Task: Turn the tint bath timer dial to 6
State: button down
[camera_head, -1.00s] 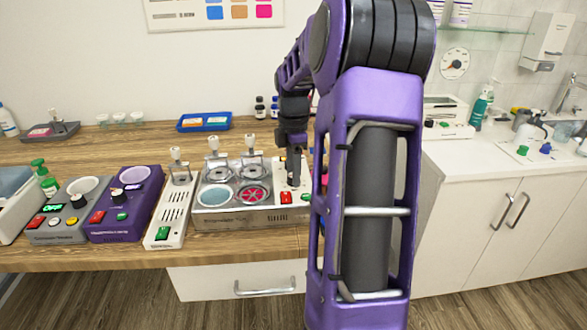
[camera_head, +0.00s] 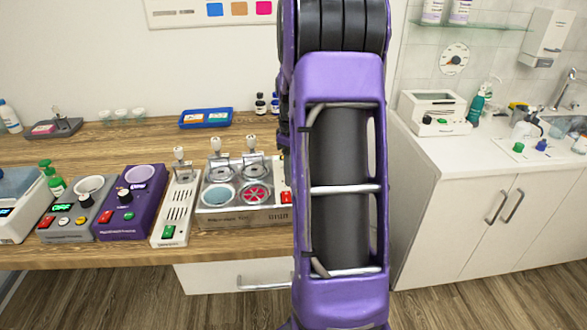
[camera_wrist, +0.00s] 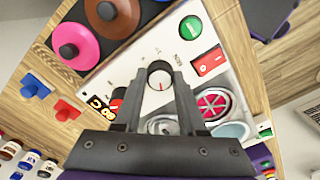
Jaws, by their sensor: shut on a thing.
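The tint bath (camera_head: 240,216) is a metal-fronted unit on the wooden counter, with a teal well and a pink well. Its right end is hidden behind my arm in the head view. In the wrist view its white panel (camera_wrist: 128,62) bears the round timer dial (camera_wrist: 160,77), with a red pointer line. Small marks stand around the dial; I cannot read the setting surely. A green button (camera_wrist: 190,27) and a red switch (camera_wrist: 208,62) are beside it. My gripper (camera_wrist: 161,84) is shut on the dial, one finger on each side. The head view does not show the gripper.
A white slotted unit (camera_head: 177,212), a purple unit (camera_head: 130,205) and a grey unit (camera_head: 75,212) stand left of the bath. In the wrist view a dark tray with pink (camera_wrist: 76,46) and brown (camera_wrist: 112,14) round pieces borders the panel. A blue tray (camera_head: 206,118) lies behind.

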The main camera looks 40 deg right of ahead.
jog(key=m+p, duration=0.1)
jog(key=m, duration=0.3)
jog(key=shift+m, duration=0.3)
jog(key=m+p, duration=0.1)
jog(key=m, duration=0.3)
jog(key=shift+m, duration=0.3)
jog(key=m, duration=0.4)
jog(key=shift+m, duration=2.1)
jog(key=shift+c, duration=2.4)
grip_release()
jog(key=shift+r, duration=0.1)
